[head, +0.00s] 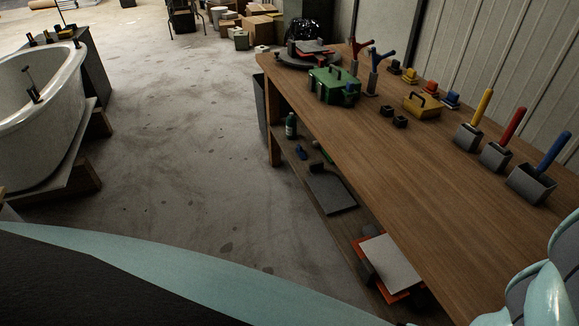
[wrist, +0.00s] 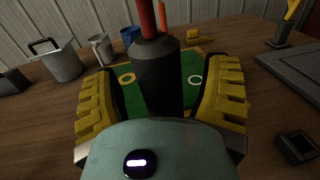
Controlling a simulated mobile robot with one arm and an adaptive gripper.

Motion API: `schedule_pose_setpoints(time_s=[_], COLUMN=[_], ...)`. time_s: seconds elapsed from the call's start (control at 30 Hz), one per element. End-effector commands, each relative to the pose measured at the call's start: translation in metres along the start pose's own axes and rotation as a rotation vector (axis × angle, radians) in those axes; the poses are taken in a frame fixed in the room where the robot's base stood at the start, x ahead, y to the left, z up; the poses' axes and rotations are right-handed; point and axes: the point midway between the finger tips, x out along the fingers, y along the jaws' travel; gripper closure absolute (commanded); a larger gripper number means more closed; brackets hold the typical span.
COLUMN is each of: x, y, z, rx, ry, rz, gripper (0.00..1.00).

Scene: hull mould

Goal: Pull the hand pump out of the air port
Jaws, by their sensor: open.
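In the wrist view a dark grey cylinder with a red rod rising from its top, which looks like the hand pump (wrist: 156,75), stands upright between the fingers of my gripper (wrist: 160,66). The two yellow fingers are open, one on each side, with a gap showing on both sides. Behind it lies a green board (wrist: 108,100) with a yellow ring and a white ring. The pump's lower end is hidden by my gripper body, so its seat in the air port cannot be seen. The top of the rod is cut off by the frame. My gripper is outside the head view.
On the bench stand a grey container (wrist: 62,63), a grey mug (wrist: 100,50) and a dark flat case (wrist: 295,70). A small black block (wrist: 297,147) lies at right.

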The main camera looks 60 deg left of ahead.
Motion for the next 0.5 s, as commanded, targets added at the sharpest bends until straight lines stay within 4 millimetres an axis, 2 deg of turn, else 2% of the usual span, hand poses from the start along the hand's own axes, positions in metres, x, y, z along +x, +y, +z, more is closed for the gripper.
schedule_pose_setpoints(time_s=[0.13,0.17,0.5], x=[0.0006,0.0006,0.0002], y=[0.0015,0.0014,0.0007], z=[-0.0002,-0.0002,0.0001], rx=[0.000,0.000,0.000], ry=[0.000,0.000,-0.001], rz=[0.004,0.003,0.001], gripper=[0.25,0.21,0.57])
